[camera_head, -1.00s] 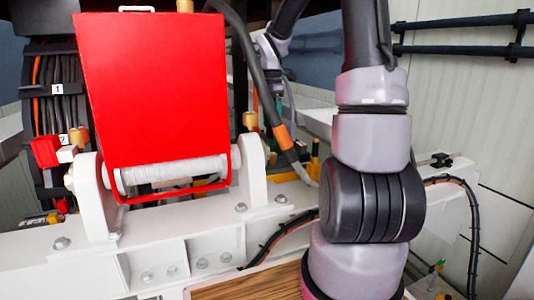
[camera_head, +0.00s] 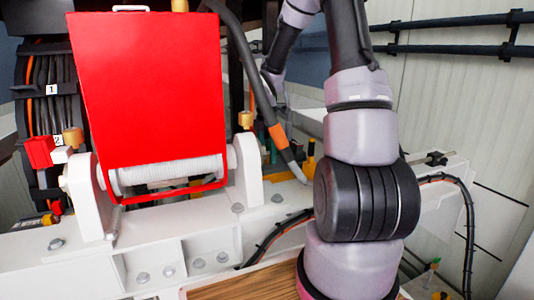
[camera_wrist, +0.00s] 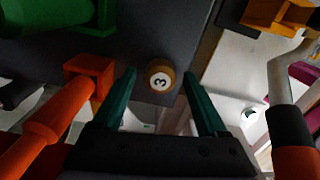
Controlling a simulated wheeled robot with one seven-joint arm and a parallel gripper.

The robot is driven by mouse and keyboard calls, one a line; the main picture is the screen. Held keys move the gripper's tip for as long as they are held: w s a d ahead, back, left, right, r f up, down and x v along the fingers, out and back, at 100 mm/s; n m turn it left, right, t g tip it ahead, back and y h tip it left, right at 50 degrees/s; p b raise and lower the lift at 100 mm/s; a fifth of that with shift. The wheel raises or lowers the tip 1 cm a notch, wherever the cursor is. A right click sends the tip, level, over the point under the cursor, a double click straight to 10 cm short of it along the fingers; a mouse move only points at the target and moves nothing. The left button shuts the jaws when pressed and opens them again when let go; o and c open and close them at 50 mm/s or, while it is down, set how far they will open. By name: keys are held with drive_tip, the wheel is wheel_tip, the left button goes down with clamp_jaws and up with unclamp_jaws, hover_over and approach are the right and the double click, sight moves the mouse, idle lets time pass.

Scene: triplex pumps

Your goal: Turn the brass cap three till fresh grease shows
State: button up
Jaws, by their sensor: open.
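The brass cap three (camera_wrist: 160,78) shows in the wrist view as a round brass piece with a white face and a black "3" lying sideways. My gripper (camera_wrist: 159,72) has its two green fingers spread, one on each side of the cap in the picture. There is a visible gap between each finger and the cap, and I cannot tell the depth between them. No fresh grease is visible at the cap. In the head view, my arm bends down behind the pump frame and my fingers are hidden.
In the wrist view an orange-red fitting (camera_wrist: 88,75) is close to the left finger, and a grey hose with an orange end (camera_wrist: 285,95) is at right. The head view shows a red cover (camera_head: 148,90), other brass caps (camera_head: 73,138) and a dark hose (camera_head: 258,95).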

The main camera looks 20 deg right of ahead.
clamp_jaws()
drive_tip(key=shift+m, duration=0.3)
